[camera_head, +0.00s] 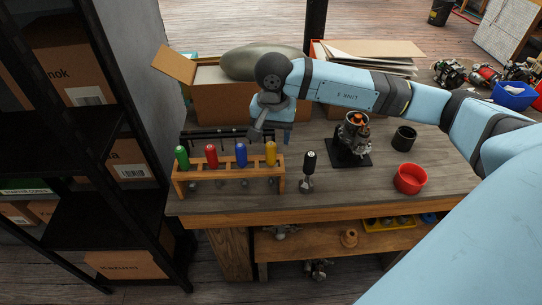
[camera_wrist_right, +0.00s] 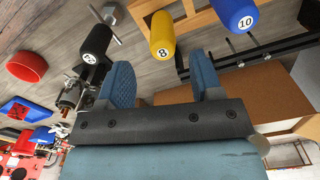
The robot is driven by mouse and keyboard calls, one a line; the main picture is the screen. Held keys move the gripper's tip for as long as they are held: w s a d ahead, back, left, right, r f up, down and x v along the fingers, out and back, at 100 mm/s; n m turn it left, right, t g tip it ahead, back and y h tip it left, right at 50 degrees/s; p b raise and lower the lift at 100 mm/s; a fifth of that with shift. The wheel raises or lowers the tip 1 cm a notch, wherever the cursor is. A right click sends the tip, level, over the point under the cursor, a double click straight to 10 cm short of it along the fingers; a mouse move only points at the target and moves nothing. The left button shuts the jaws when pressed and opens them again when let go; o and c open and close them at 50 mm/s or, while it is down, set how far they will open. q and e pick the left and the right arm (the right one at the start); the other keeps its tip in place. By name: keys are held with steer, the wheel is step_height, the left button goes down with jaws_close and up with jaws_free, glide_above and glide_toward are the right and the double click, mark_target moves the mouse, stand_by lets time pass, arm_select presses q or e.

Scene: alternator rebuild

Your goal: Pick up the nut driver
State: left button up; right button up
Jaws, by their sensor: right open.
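Several colour-handled drivers stand in a wooden rack (camera_head: 232,185) at the bench's front left: green (camera_head: 181,157), red (camera_head: 211,156), blue (camera_head: 241,154) and yellow (camera_head: 270,153). In the right wrist view the yellow handle (camera_wrist_right: 163,38) is marked 8 and the blue one (camera_wrist_right: 237,15) 10. I cannot tell which single one is meant. My right gripper (camera_wrist_right: 160,74) is open and empty, above and behind the yellow handle. My left gripper is not in view.
A dark bar rack (camera_head: 215,135) stands behind the wooden rack, with an open cardboard box (camera_head: 215,103) beyond it. An alternator part on a black stand (camera_head: 352,150), a black cup (camera_head: 404,138) and a red bowl (camera_head: 410,179) lie to the right. The bench front is mostly clear.

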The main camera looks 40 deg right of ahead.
mark_target(271, 144)
steer(key=shift+s+a+f, duration=0.1)
steer(key=shift+a+f, duration=0.1)
steer(key=shift+f, duration=1.35)
steer(key=shift+a+f, duration=0.2)
steer(key=shift+f, duration=1.3)
steer(key=c, duration=1)
steer(key=shift+c, duration=0.2)
steer(key=shift+r, duration=0.1)
step_height(271, 144, up, 20)
